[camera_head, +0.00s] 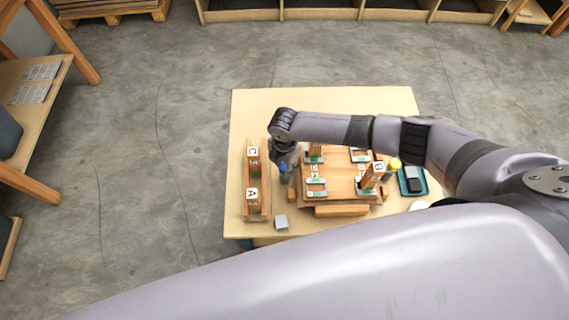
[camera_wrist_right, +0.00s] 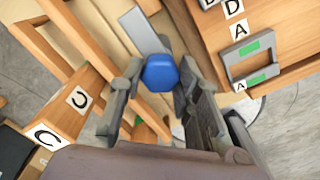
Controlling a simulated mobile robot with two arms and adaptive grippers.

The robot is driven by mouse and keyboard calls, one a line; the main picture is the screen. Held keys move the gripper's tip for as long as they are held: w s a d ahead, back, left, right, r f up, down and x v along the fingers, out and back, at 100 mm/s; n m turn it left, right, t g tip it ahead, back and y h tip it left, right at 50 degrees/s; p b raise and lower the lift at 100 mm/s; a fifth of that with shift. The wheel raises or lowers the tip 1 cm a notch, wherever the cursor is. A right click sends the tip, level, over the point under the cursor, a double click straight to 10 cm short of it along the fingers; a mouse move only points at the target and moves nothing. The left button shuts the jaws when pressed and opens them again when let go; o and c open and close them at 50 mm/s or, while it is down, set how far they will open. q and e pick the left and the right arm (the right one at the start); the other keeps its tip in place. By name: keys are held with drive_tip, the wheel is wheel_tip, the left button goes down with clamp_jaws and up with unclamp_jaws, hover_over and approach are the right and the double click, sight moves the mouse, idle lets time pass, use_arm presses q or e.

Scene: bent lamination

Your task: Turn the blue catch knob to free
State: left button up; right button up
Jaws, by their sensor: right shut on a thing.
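The blue catch knob (camera_wrist_right: 160,73) shows between the fingertips of my right gripper (camera_wrist_right: 158,82) in the right wrist view. The fingers are closed on its sides. A flat grey metal strip (camera_wrist_right: 142,30) runs away from the knob. In the head view my right gripper (camera_head: 285,165) points down at the left side of the wooden fixture (camera_head: 342,182), with a bit of the blue knob (camera_head: 283,168) showing beside it. The gripper hides most of the knob there, and its turned angle cannot be told. My left gripper is not in view.
A wooden rack (camera_head: 260,208) with blocks marked C (camera_head: 253,153) and A (camera_head: 252,194) stands close to the left. The table's back left is clear.

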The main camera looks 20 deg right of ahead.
drive_tip(key=o, duration=1.1)
drive_tip(key=shift+o, duration=0.2)
drive_tip(key=shift+r, duration=0.15)
wheel_tip(320, 180, up, 12)
